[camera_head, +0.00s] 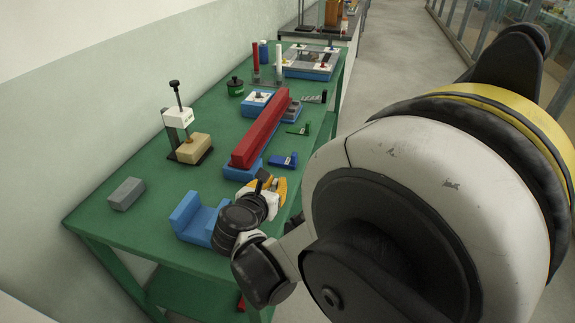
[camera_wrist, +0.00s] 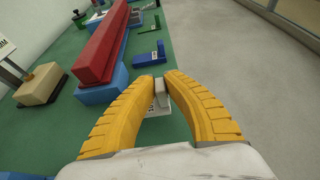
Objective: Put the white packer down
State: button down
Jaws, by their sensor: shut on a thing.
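My gripper (camera_head: 271,187) has yellow fingers and hangs over the near right part of the green table. In the wrist view, its fingertips (camera_wrist: 160,84) are shut on the upright tab of the small white packer (camera_wrist: 159,104). The packer's flat foot, with dark marks on it, shows between the fingers. The fingers hide part of it. I cannot tell whether its underside touches the table. In the head view I cannot make out the packer at the gripper.
A blue packer (camera_head: 283,161) and a green packer (camera_head: 299,129) stand along the right edge. A long red bar (camera_head: 261,128) on blue blocks lies left of them. A blue cradle (camera_head: 197,216), a grey block (camera_head: 126,193) and a black stand (camera_head: 190,155) are further left.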

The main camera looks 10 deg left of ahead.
jog(key=shift+f, duration=0.4)
jog(key=shift+f, duration=0.5)
jog(key=c, duration=1.5)
grip_release()
jog(key=shift+d+f, duration=0.1)
jog(key=shift+c, duration=0.2)
jog(key=shift+r, duration=0.3)
jog(key=p+v, duration=0.4)
jog(key=v, duration=0.8)
jog(key=shift+r+p, duration=0.4)
